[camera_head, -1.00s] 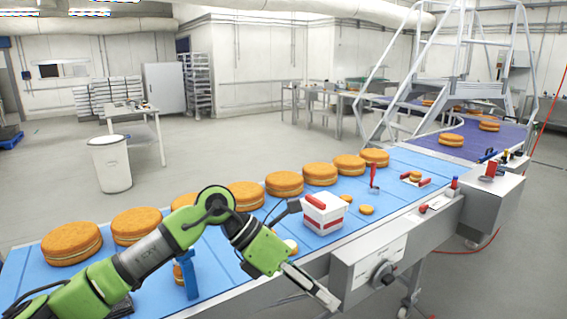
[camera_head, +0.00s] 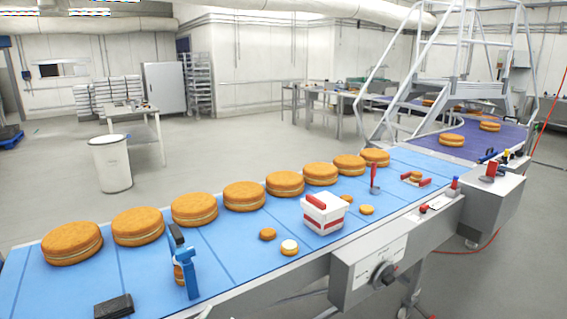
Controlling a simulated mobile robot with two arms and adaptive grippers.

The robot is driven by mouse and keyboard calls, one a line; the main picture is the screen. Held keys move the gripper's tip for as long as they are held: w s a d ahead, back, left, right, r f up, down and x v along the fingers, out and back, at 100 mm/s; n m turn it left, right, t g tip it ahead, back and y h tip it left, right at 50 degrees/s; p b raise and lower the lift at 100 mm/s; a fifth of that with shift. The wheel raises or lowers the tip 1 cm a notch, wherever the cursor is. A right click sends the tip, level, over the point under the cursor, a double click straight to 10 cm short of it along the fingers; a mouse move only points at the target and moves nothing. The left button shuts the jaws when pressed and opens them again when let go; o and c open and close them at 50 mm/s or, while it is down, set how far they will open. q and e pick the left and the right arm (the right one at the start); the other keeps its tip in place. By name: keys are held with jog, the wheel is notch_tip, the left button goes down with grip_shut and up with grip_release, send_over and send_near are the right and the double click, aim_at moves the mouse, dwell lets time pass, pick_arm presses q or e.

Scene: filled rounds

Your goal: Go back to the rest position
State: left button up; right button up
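Neither of my grippers nor arms shows in the head view. The blue conveyor (camera_head: 240,252) runs from the lower left to the upper right. A row of large filled rounds, one of them at the near left (camera_head: 72,243), lies along its far side. A white box with red trim (camera_head: 324,216) stands on the belt with a red item on top. A blue upright tool (camera_head: 190,268) stands at the near left, with small rounds partly hidden behind it. Two small rounds, one plain (camera_head: 267,234) and one with a pale top (camera_head: 289,248), lie left of the box.
A black block (camera_head: 113,306) lies at the belt's near left edge. A control box with a knob (camera_head: 375,263) juts from the near side. A red-handled tool (camera_head: 374,178) stands on the belt. A white bin (camera_head: 111,165) and a metal stair frame (camera_head: 455,75) stand beyond.

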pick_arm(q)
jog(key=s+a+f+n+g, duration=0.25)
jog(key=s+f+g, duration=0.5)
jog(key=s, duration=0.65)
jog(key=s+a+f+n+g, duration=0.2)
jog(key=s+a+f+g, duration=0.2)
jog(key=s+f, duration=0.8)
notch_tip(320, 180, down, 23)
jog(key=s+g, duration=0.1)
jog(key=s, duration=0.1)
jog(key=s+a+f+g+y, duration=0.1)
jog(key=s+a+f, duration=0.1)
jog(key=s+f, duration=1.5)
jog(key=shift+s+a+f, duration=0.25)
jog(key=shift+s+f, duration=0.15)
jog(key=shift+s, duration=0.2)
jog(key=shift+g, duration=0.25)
